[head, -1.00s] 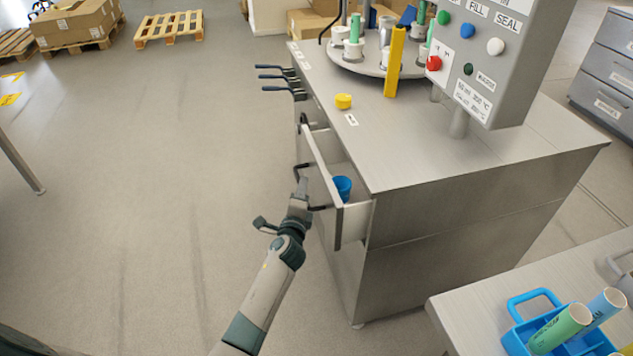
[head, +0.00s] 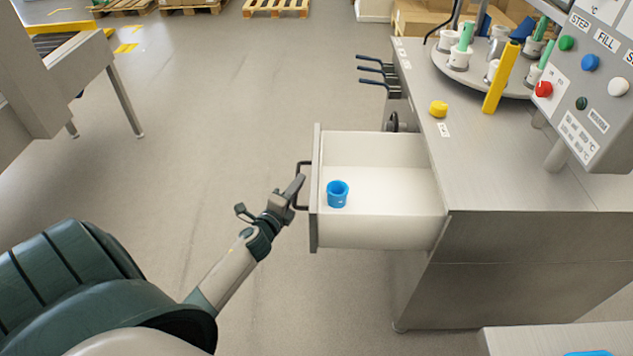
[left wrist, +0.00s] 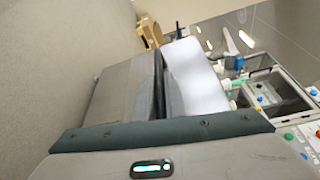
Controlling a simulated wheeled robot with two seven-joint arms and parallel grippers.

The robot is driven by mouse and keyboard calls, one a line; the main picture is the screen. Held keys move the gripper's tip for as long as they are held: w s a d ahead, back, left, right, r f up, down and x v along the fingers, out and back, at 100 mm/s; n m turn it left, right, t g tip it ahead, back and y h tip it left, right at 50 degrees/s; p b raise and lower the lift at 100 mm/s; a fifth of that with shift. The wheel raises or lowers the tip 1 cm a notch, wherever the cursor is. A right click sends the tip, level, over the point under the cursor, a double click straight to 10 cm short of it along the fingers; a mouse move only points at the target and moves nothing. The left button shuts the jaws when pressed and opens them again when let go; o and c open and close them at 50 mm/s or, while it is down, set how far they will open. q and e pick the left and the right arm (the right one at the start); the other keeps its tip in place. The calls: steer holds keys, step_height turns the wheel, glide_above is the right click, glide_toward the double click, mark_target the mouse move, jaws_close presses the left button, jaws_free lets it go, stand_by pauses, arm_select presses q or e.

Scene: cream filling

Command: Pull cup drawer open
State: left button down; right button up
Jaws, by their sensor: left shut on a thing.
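The cup drawer (head: 383,232) is pulled well out of the left side of the steel cabinet, with its white inside in plain view. A blue cup (head: 338,194) stands in the drawer near its front panel. My left gripper (head: 298,190) is shut on the dark drawer handle (head: 302,175), just outside the front panel. In the left wrist view, part of the gripper's body fills the bottom, and the fingertips are hidden. My right gripper is not in view.
The cabinet top (head: 470,170) carries a yellow cap (head: 439,109), a turntable (head: 470,75) with tubes, a yellow post (head: 501,76) and a button panel (head: 590,80). Dark levers (head: 372,70) stick out behind the drawer. The floor left of the drawer is clear.

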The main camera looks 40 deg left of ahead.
arm_select(q)
steer(key=shift+s+a, duration=0.4)
steer(key=shift+a, duration=0.2)
steer(key=c, duration=1.8)
jaws_free()
